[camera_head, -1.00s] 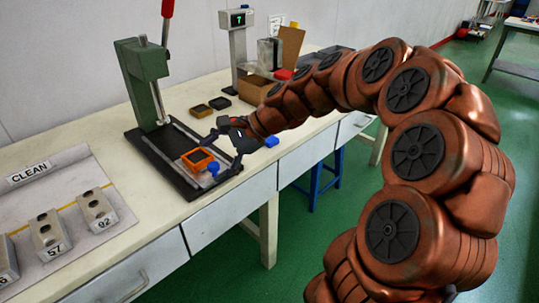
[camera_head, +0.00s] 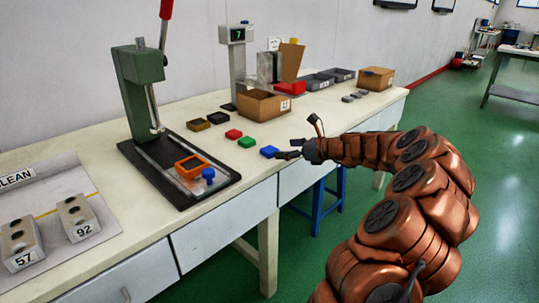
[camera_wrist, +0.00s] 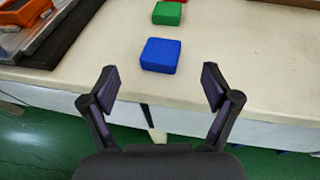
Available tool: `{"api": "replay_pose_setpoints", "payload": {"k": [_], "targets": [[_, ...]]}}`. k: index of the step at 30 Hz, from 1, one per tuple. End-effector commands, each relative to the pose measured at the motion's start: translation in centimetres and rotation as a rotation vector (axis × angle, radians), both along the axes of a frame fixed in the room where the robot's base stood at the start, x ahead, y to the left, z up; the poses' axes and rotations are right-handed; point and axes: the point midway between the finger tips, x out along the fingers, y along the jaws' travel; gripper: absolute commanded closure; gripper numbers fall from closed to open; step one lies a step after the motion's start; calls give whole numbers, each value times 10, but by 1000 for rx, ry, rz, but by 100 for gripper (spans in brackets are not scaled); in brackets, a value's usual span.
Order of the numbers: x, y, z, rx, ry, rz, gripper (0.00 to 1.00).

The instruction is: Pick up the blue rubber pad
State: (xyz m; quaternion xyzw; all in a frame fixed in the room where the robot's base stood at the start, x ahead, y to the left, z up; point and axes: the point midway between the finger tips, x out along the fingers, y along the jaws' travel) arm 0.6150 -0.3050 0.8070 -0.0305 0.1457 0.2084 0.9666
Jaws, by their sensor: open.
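The blue rubber pad (camera_head: 269,152) lies flat on the cream workbench near its front edge. In the wrist view the blue pad (camera_wrist: 160,55) is ahead of my gripper (camera_wrist: 160,84), roughly centred between the two fingers but beyond their tips. My gripper (camera_head: 297,149) is open and empty, just right of the pad in the head view. A clear gap separates the pad from both fingers.
A green pad (camera_head: 247,142) and a red pad (camera_head: 234,134) lie left of the blue one. A green press (camera_head: 140,66) on a dark base holds an orange frame (camera_head: 190,168). A cardboard box (camera_head: 262,106) stands behind. Bench space right of the pad is clear.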

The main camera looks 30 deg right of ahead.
Motion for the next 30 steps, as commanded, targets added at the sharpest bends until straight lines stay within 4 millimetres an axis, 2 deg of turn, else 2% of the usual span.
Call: {"api": "replay_pose_setpoints", "payload": {"k": [5, 12, 20, 30], "targets": [[12, 6, -8, -1, 1, 1, 12], [40, 18, -19, -3, 2, 1, 12], [44, 20, -18, -2, 0, -2, 12], [44, 20, -18, -2, 0, -1, 46]]}}
